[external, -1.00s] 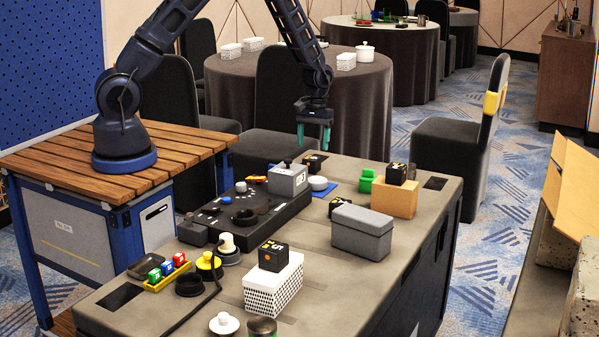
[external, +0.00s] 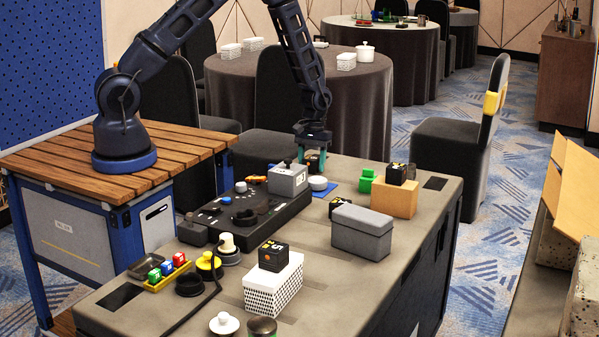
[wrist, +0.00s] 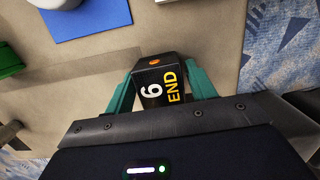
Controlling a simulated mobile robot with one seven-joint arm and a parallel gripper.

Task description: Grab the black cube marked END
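The black cube marked END (wrist: 163,84) shows in the wrist view with a white 6, yellow END lettering and an orange mark. It sits between the two teal fingers of my gripper (wrist: 161,72), one on each side. The fingers look spread around it; whether they touch its sides is hard to tell. In the external view my gripper (external: 313,159) is down at the far edge of the grey table. The cube is mostly hidden there behind the fingers and the grey box.
A grey box (external: 287,180) on the black console stands just in front of the gripper. A white round piece (external: 318,183) on a blue mat (wrist: 85,18) and green blocks (external: 367,180) are close by. Other black cubes (external: 272,256) stand elsewhere on the table (external: 330,290).

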